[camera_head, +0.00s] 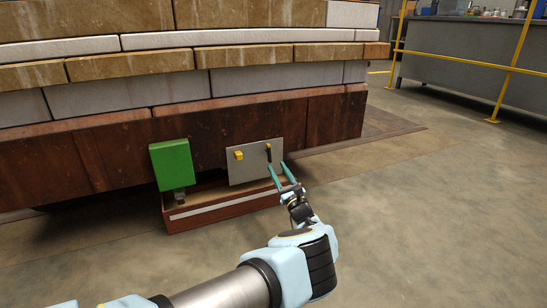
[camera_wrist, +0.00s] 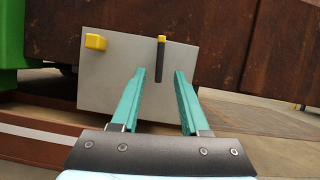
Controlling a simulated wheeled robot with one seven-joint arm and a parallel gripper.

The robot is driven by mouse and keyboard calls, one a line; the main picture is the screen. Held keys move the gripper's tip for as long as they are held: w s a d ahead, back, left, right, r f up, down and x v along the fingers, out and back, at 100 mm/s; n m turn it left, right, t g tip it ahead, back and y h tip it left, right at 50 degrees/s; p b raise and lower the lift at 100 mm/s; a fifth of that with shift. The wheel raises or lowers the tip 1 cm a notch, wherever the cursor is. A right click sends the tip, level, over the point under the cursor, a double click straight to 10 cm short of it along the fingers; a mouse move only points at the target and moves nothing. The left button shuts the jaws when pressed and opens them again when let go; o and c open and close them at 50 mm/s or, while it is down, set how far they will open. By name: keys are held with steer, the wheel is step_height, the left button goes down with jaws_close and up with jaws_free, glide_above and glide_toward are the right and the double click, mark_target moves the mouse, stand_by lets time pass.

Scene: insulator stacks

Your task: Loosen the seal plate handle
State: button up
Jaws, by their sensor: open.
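The seal plate (camera_head: 245,168) is a flat grey plate standing upright at the foot of the brick stack. It also shows in the wrist view (camera_wrist: 112,78). Its handle (camera_head: 268,153) is a dark upright bar with a yellow top, on the plate's right part; in the wrist view the handle (camera_wrist: 160,62) hangs straight down. A yellow block (camera_head: 239,155) sits on the plate's upper left. My gripper (camera_head: 277,171) has two teal fingers, open and empty.
A green box (camera_head: 171,163) stands left of the plate. A rust-red tray (camera_head: 221,209) with a pale stripe lies below. The stack (camera_head: 200,80) rises behind. A yellow railing (camera_head: 505,80) and grey bench (camera_head: 460,55) stand far right. The floor at right is clear.

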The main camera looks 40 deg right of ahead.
steer(key=shift+p+v, duration=0.7)
steer(key=shift+v, duration=1.9)
